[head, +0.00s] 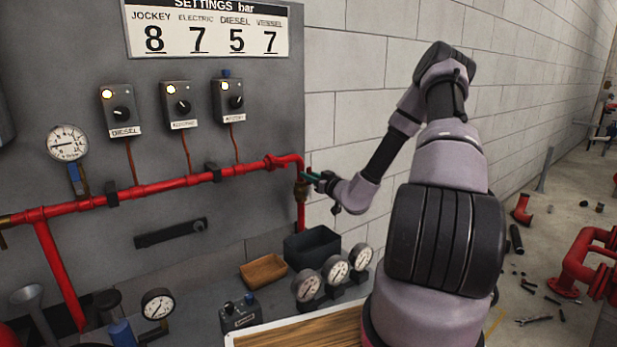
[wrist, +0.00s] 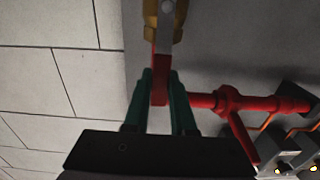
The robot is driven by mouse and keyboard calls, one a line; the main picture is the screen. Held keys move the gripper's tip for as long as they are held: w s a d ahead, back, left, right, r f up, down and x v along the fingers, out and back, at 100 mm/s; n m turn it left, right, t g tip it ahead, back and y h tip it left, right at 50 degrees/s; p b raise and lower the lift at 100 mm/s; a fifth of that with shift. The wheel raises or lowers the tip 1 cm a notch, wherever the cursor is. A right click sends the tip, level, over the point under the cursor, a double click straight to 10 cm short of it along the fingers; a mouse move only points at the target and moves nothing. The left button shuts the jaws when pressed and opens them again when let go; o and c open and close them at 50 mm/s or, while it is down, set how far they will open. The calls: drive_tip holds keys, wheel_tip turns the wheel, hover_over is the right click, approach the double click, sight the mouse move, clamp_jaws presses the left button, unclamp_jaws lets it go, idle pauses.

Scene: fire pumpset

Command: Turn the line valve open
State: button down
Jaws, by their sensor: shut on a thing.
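The line valve has a brass body (wrist: 165,22), with a flat red handle (wrist: 160,85) extending from it in the wrist view. In the head view the brass valve body (head: 301,191) sits on the short vertical run below the red pipe's bend. My gripper (wrist: 160,72) has its two green fingers on either side of the red handle, closed on it. In the head view my gripper (head: 309,174) is at the pipe's bend, just above and right of the brass body. The handle is too small to make out there, and its exact angle is unclear.
The red pipe (head: 140,190) runs along the grey panel (head: 225,105), below three switch boxes (head: 179,104). A black bin (head: 312,247), a wooden tray (head: 264,271) and several gauges (head: 335,269) stand below the valve. The block wall (head: 350,90) is close behind.

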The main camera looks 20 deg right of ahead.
drive_tip(key=shift+d+f, duration=0.1)
drive_tip(key=c, duration=0.7)
unclamp_jaws()
drive_tip(key=shift+c, duration=0.2)
drive_tip(key=shift+s, duration=0.1)
drive_tip(key=v, duration=1)
drive_tip(key=shift+s, duration=0.3)
drive_tip(key=shift+d, duration=0.1)
